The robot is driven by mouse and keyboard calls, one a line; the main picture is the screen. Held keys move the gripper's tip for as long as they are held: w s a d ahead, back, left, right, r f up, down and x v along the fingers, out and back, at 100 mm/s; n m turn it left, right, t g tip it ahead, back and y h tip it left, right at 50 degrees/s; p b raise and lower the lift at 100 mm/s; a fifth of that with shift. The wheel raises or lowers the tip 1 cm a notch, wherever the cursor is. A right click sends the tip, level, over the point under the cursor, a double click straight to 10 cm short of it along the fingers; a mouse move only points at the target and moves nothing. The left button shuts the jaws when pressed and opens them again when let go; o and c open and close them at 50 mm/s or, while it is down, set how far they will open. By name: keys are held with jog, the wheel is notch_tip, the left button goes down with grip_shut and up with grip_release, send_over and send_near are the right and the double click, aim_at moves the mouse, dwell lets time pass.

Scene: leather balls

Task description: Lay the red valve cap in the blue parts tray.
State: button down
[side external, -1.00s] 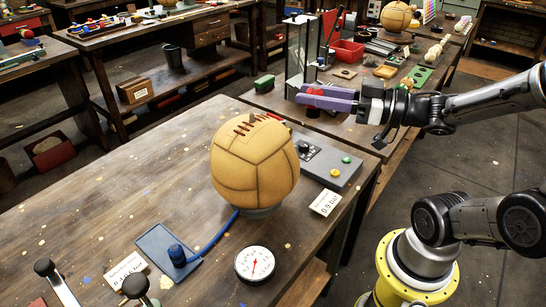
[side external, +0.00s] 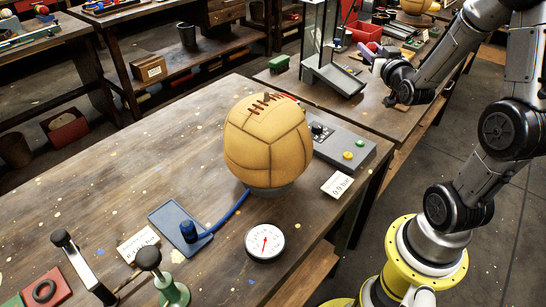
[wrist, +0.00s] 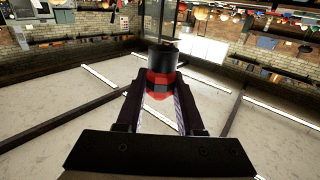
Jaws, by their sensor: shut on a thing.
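My gripper (side external: 371,49) is at the far right over the back bench, its purple fingers small and partly hidden by my wrist. In the wrist view, my gripper (wrist: 161,92) is shut on the red valve cap (wrist: 159,83), a red piece with a black cylindrical part beyond it.
A tan leather ball (side external: 267,143) sits on a stand mid-bench. A control box (side external: 345,147), a dial gauge (side external: 265,243), a blue hose (side external: 232,209) and a green-based clamp (side external: 172,290) surround the tray. A glass-sided stand (side external: 325,62) is beside my gripper.

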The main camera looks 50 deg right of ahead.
jog(key=shift+s+d+r, duration=0.1)
jog(key=shift+d, duration=0.05)
jog(key=shift+w+a, duration=0.2)
jog(key=shift+a, duration=0.05)
jog(key=w+a+r+n+t+y, duration=0.1)
jog(key=a+r+n+t+y, duration=0.1)
jog(key=a+r+n+y, duration=0.4)
jog(key=w+a+r+n+t+y, duration=0.15)
jog(key=a+y, duration=0.25)
jog(key=a, duration=0.4)
jog(key=s+a+r+n+y, duration=0.2)
jog(key=s+a+r+y, duration=0.1)
jog(key=a, duration=0.5)
jog(key=s+a+r+n+y, duration=0.2)
jog(key=s+a+r+y, duration=0.1)
jog(key=s+a+y, duration=0.2)
jog(key=s+a+g, duration=0.1)
jog(key=s+a, duration=0.1)
jog(key=a, duration=0.2)
jog(key=shift+r+n, duration=0.3)
jog(key=shift+n, duration=0.05)
jog(key=shift+w+a, duration=0.1)
jog(key=shift+w, duration=0.05)
